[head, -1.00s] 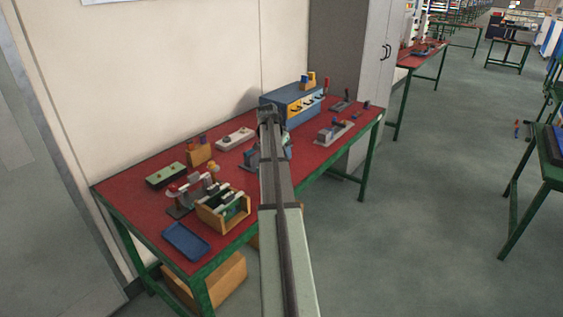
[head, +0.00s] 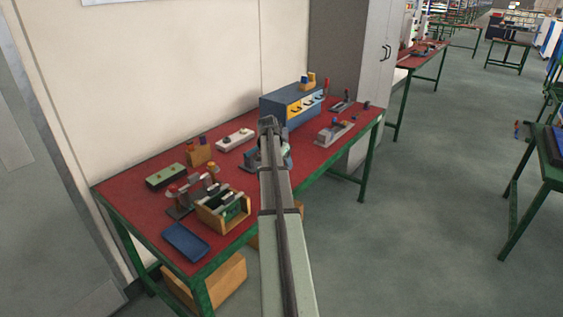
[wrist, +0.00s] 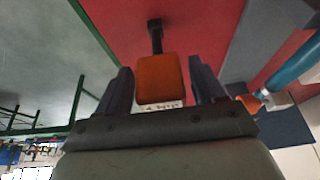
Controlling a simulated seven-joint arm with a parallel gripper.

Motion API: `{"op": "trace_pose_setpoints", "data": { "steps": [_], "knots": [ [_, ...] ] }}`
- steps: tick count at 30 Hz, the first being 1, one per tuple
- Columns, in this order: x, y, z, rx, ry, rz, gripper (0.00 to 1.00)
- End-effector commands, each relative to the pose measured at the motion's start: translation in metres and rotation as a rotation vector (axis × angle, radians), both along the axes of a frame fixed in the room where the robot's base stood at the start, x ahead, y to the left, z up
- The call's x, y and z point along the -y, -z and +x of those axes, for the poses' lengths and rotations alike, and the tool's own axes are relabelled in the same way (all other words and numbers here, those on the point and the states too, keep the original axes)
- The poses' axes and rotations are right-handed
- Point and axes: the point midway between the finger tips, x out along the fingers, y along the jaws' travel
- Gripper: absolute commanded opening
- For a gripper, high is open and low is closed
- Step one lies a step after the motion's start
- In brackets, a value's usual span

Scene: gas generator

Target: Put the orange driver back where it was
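The orange driver (wrist: 158,78) shows in the wrist view with its blocky orange handle between my fingers. Its dark shaft points away from my palm, with the red tabletop behind it. My gripper (wrist: 162,80) appears shut on the handle, though a thin strip shows beside the right finger. In the head view my gripper (head: 268,124) is above the middle of the red table (head: 140,190), in front of the blue box; my arm hides the driver there. A wooden block with coloured handles (head: 199,153) stands left of my gripper.
The blue box (head: 284,104) with yellow-marked front stands at the back. A grey fixture (head: 333,132) is to the right. A wooden crate (head: 222,210), a blue tray (head: 186,241) and a green box (head: 165,175) occupy the left. A blue cylinder (wrist: 295,62) shows in the wrist view.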

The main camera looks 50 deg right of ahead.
Motion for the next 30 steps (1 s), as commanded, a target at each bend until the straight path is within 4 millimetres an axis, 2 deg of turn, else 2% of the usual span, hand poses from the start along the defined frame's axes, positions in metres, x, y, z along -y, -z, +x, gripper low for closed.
{"op": "trace_pose_setpoints", "data": {
  "steps": [3, 14, 30],
  "knots": [
    [0.000, 0.000, 0.000, 0.000, 0.000, 0.000, 0.78],
    [-0.002, -0.007, 0.000, 0.000, 0.000, 0.000, 0.78],
    [-0.036, -0.089, 0.000, 0.001, 0.000, -0.001, 0.78]
  ]
}}
